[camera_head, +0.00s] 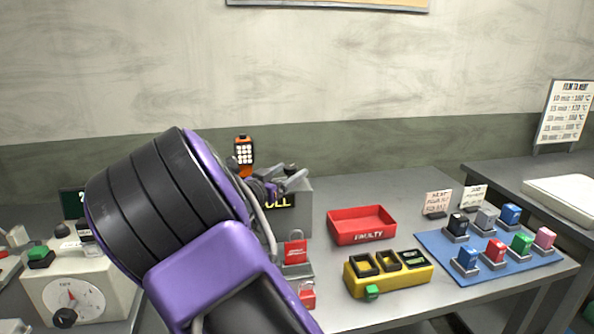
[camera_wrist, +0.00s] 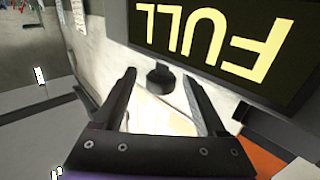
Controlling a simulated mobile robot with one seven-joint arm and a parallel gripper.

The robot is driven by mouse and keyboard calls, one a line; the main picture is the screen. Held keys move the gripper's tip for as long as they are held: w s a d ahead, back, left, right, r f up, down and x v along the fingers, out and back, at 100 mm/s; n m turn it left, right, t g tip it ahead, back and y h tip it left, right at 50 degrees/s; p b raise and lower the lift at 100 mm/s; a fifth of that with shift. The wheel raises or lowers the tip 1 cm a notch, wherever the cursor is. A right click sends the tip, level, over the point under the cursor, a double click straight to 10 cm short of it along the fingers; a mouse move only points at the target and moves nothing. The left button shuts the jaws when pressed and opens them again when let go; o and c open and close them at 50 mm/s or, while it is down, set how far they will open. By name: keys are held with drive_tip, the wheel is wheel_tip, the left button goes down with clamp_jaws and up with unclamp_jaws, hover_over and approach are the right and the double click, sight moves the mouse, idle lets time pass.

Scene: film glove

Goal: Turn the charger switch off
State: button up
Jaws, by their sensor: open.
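The charger (camera_head: 298,212) is a grey box with a black panel reading FULL in yellow. It stands on the bench behind my arm, which hides part of its front. In the wrist view the FULL panel (camera_wrist: 215,32) appears upside down at the upper right. A small black knob-like part (camera_wrist: 160,74), perhaps the charger switch, shows below the panel. My gripper (camera_wrist: 159,80) is open and empty, its two dark fingers pointing towards this part with one on each side. I cannot tell whether they touch it or which way it is set.
An orange handheld device (camera_head: 244,152) stands behind my arm. A red FAULTY tray (camera_head: 361,236), a yellow block (camera_head: 400,280) with sockets and a blue mat (camera_head: 432,241) with several coloured pieces lie to the right. A cream dial box (camera_head: 105,275) stands left. Red padlock-like items (camera_head: 295,252) sit in front of the charger.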

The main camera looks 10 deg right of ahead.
drive_tip(key=shift+x, duration=2.1)
drive_tip(key=shift+c, duration=0.3)
clamp_jaws()
